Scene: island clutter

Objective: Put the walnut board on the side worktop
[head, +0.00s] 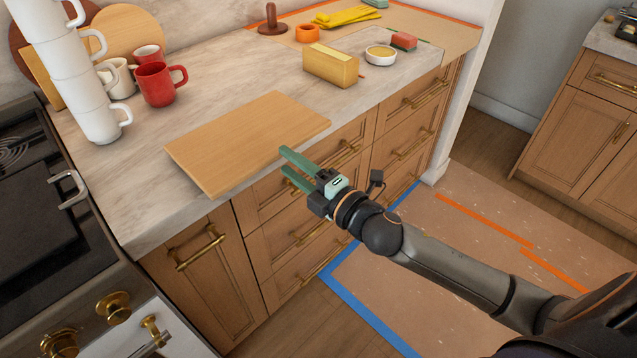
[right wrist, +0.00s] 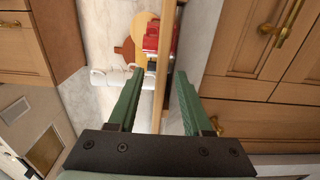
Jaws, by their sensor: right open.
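A flat rectangular board (head: 245,140), light tan rather than dark, lies on the marble worktop (head: 160,205), its front edge overhanging the drawers. My right gripper (head: 285,162) is open at the board's front edge. In the right wrist view the board (right wrist: 164,60) shows edge-on as a thin strip between the open fingers of the gripper (right wrist: 160,90); I cannot tell whether they touch it. A dark brown round board (head: 20,45) leans at the back left, partly hidden by cups. Another worktop (head: 612,38) is at the far right. My left gripper is out of view.
Stacked white mugs (head: 75,75) and a red mug (head: 156,84) stand behind the board. A yellow block (head: 330,66), a small bowl (head: 380,56) and a red block (head: 403,40) stand to its right. A stove (head: 50,220) is at left. The floor between worktops looks open.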

